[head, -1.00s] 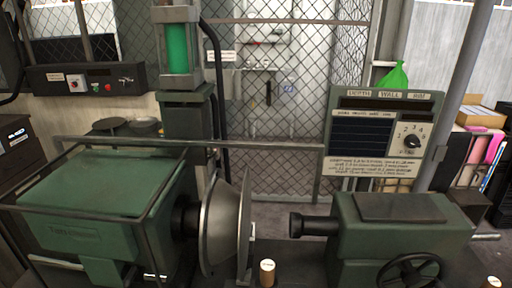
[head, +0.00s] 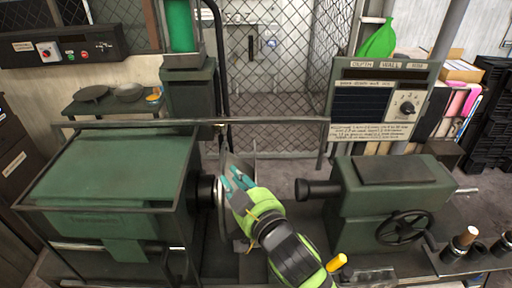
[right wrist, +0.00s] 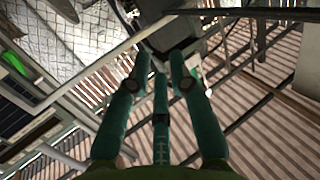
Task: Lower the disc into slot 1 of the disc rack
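My right gripper (head: 232,180), with teal fingers on a lime-green wrist, is at the lathe's spindle, in front of thin grey metal sheets or discs (head: 241,155) seen nearly edge-on. It hides much of them, and I cannot tell which is the task's disc or whether the fingers touch it. In the right wrist view the three teal fingers (right wrist: 160,65) point at a dark block (right wrist: 175,32); no disc shows clearly between them, and whether they are shut is unclear. I cannot make out the disc rack or slot 1. My left gripper is not in view.
The green headstock (head: 110,190) under a bar frame stands left, the green tailstock (head: 390,185) with a handwheel right. A control panel (head: 385,100) stands behind. Dark round pieces (head: 92,94) lie on a side table. A yellow-topped cylinder (head: 337,262) is near my right arm.

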